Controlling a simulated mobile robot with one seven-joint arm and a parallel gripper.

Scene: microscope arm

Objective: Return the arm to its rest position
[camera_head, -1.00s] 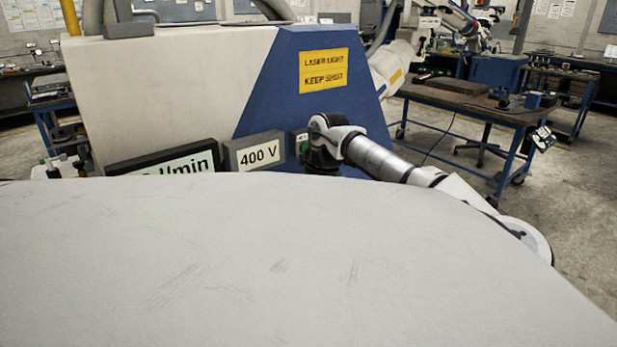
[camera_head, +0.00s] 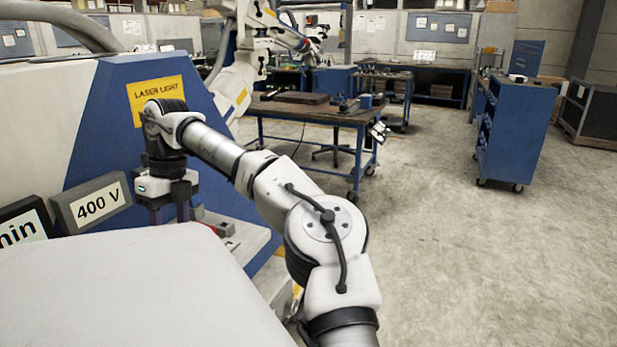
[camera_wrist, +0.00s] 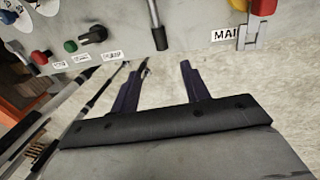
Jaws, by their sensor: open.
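My white and grey arm (camera_head: 325,235) reaches from the bottom of the head view to the upper left, bent at the elbow. My gripper (camera_head: 169,212) hangs at its far end, pointing down close in front of the blue machine side. In the wrist view my gripper (camera_wrist: 166,66) shows two dark fingers spread apart with nothing between them. A grey control panel (camera_wrist: 190,30) lies beyond the fingertips, and I see no contact with it. The panel carries a black rotary switch (camera_wrist: 94,35), a red button (camera_wrist: 40,57) and a green button (camera_wrist: 70,46).
The white and blue machine (camera_head: 110,130) stands at the left with a yellow laser sign (camera_head: 157,92) and a 400 V display (camera_head: 92,205). A work table (camera_head: 310,108) and a blue cabinet (camera_head: 520,125) stand farther back. The floor (camera_head: 480,260) at the right is open.

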